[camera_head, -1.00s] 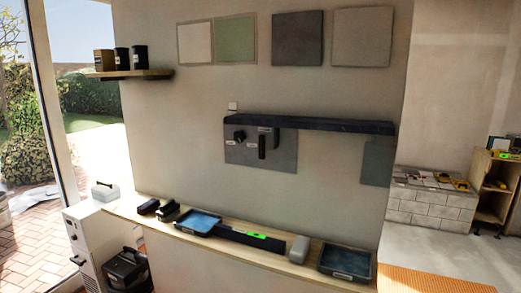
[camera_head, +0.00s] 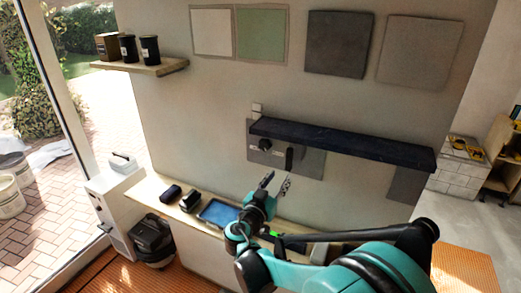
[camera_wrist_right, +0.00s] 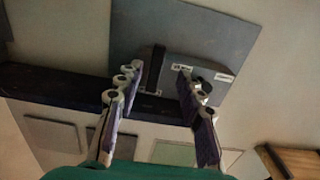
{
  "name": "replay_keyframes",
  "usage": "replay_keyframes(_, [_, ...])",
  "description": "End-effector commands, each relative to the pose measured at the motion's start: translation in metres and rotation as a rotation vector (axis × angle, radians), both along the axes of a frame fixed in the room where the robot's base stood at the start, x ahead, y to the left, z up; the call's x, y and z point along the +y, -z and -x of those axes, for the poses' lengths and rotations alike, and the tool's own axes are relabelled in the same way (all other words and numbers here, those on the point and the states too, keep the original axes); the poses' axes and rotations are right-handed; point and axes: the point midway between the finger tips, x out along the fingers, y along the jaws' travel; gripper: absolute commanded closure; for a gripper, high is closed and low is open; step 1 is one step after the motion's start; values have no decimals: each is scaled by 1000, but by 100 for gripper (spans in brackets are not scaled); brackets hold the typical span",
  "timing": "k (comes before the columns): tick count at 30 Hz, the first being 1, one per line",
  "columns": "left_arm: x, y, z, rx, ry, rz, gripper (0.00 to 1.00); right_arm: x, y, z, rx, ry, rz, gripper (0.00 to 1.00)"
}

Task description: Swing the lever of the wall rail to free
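The wall rail (camera_head: 345,144) is a long dark bar on the wall. A grey plate (camera_head: 312,165) sits behind and below its left end. The lever (camera_head: 289,158) is a black bar standing upright on this plate, with a black round knob (camera_head: 265,145) to its left. My right gripper (camera_head: 277,180) is open and empty, just below and in front of the lever, apart from it. In the right wrist view the lever (camera_wrist_right: 153,68) shows between the open fingers (camera_wrist_right: 157,76), beyond their tips. Small labels there are too small to read. My left gripper is out of view.
Below is a wooden ledge (camera_head: 150,188) with a blue tray (camera_head: 217,213) and dark items; my right arm covers its right part. A shelf (camera_head: 140,67) with dark cups is at upper left. Sample tiles (camera_head: 338,44) hang above the rail.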

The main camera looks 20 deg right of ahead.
Motion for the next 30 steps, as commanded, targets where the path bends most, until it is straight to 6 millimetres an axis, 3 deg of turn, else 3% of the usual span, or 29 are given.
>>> replay_keyframes(15, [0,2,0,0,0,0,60,-54,0,-45,-7,3,2,62])
replay_keyframes(26, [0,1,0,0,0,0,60,-58,0,-50,-6,0,3,62])
replay_keyframes(30, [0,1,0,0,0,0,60,-58,0,-50,-6,0,3,96])
